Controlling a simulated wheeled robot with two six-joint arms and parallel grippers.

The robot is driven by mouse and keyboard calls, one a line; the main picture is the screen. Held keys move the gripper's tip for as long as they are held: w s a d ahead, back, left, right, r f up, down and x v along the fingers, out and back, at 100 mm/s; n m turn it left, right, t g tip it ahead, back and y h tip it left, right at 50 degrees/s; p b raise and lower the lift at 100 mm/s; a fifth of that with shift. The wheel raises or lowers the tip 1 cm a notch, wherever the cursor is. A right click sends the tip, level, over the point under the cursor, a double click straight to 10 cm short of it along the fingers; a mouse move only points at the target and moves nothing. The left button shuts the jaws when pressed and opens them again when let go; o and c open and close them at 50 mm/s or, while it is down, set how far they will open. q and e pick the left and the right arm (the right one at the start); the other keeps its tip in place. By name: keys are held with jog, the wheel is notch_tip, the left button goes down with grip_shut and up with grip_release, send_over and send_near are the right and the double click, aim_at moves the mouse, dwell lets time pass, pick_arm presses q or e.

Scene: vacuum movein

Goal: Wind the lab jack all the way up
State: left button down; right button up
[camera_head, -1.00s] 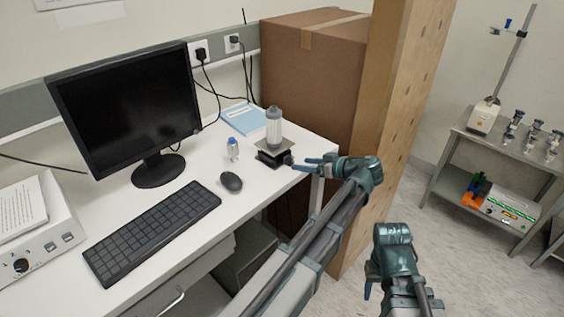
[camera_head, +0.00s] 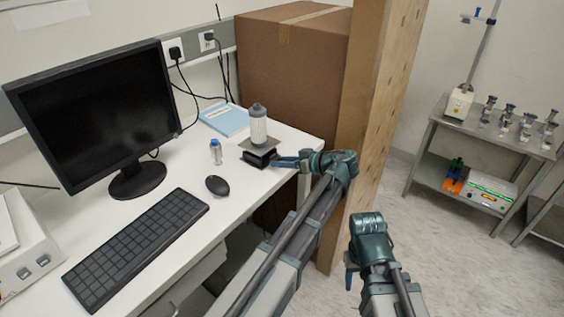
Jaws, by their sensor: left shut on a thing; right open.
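The lab jack (camera_head: 257,159) is a small black stand near the right end of the white desk. A grey-white bottle (camera_head: 258,128) stands upright on its top plate. The plate sits low, a short way above the base. My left gripper (camera_head: 279,161) reaches in from the right side of the jack and is shut on the jack's knob, which the fingers hide. My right gripper (camera_head: 349,277) is open and empty, pointing down in front of the desk, away from the jack.
A small blue-capped vial (camera_head: 216,152) and a mouse (camera_head: 217,185) stand left of the jack. A keyboard (camera_head: 137,240), monitor (camera_head: 97,112) and blue booklet (camera_head: 224,119) are on the desk. A cardboard box (camera_head: 291,75) and wooden post (camera_head: 375,120) rise behind my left arm.

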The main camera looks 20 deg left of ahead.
pick_arm(q)
jog(key=shift+w+m, duration=0.1)
jog(key=shift+m, duration=0.2)
jog(key=shift+g, duration=0.4)
jog(key=c, duration=0.5)
grip_release()
jog(key=shift+d+r, duration=0.1)
